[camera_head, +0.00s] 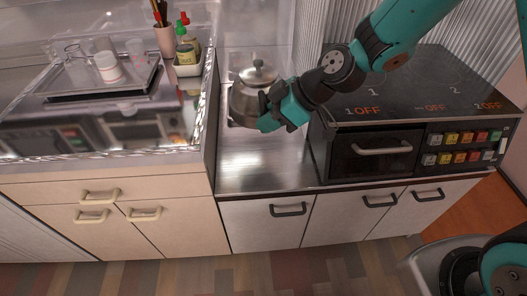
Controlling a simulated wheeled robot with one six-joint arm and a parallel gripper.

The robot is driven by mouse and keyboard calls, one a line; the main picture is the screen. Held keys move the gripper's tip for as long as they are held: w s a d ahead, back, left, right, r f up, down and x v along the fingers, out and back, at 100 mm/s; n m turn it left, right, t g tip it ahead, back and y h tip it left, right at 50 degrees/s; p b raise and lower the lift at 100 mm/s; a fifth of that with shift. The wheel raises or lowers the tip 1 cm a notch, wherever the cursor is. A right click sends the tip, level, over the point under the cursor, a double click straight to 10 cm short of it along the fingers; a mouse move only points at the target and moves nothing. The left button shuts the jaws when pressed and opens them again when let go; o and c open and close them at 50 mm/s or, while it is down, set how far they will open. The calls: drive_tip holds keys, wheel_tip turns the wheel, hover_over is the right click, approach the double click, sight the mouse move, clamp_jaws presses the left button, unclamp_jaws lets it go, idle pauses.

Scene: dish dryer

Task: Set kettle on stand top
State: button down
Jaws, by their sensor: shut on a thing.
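A steel kettle (258,78) with a domed lid and a dark knob is at the back of the steel-topped section, between the sink cabinet and the stove. My gripper (264,118) is shut on the kettle at its front right side and hides part of its body. I cannot tell whether the kettle's base touches a surface. The steel top (258,168), which may be the stand top, is bare in front of the kettle.
The stove (440,82) stands to the right, with a black top and front buttons. On the left counter are a tray (62,97) with glasses and a white cup, a utensil holder (166,42) and bottles (186,52). A raised counter edge borders the steel top on the left.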

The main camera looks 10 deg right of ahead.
wheel_tip(320, 180, down, 17)
drive_tip(key=shift+r+b, duration=0.2)
drive_tip(key=shift+b, duration=0.4)
drive_tip(key=c, duration=1.1)
unclamp_jaws()
drive_tip(key=shift+d+f, duration=0.1)
drive_tip(key=shift+f, duration=0.05)
drive_tip(key=v, duration=1.2)
drive_tip(key=s+r+m+g+h, duration=0.2)
drive_tip(key=s+r+m, duration=0.6)
drive_tip(key=s+r, duration=1.1)
drive_tip(key=shift+r+h, duration=0.8)
drive_tip(key=shift+h, duration=0.5)
